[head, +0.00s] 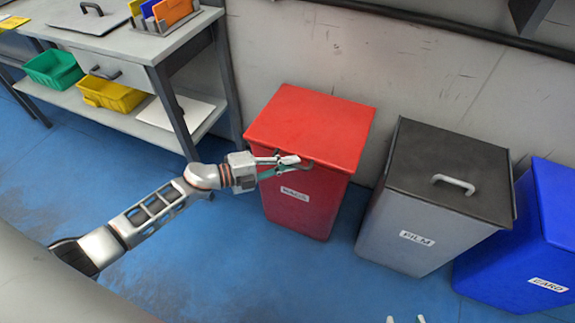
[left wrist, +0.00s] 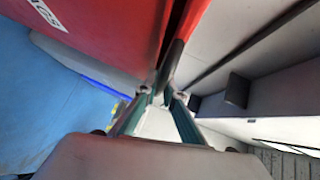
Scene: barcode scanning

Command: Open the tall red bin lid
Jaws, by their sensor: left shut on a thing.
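The tall red bin (head: 290,200) stands against the wall with a white label on its front. Its red lid (head: 315,122) lies over the top in the head view; I cannot tell whether it is slightly raised. My left gripper (head: 294,164) is at the lid's front edge, shut on the lid. In the left wrist view, the narrow red lid edge (left wrist: 180,45) runs down to the closed fingertips (left wrist: 160,92), beside the red bin body (left wrist: 110,35). My right gripper (head: 405,320) shows only two fingertips at the bottom edge of the head view, apart and with nothing between them.
A grey bin (head: 415,235) with a dark lid and pale handle stands to the right of the red bin, then a blue bin (head: 520,245). A workbench (head: 150,50) with green and yellow trays is at the left. The blue floor (head: 240,270) in front is clear.

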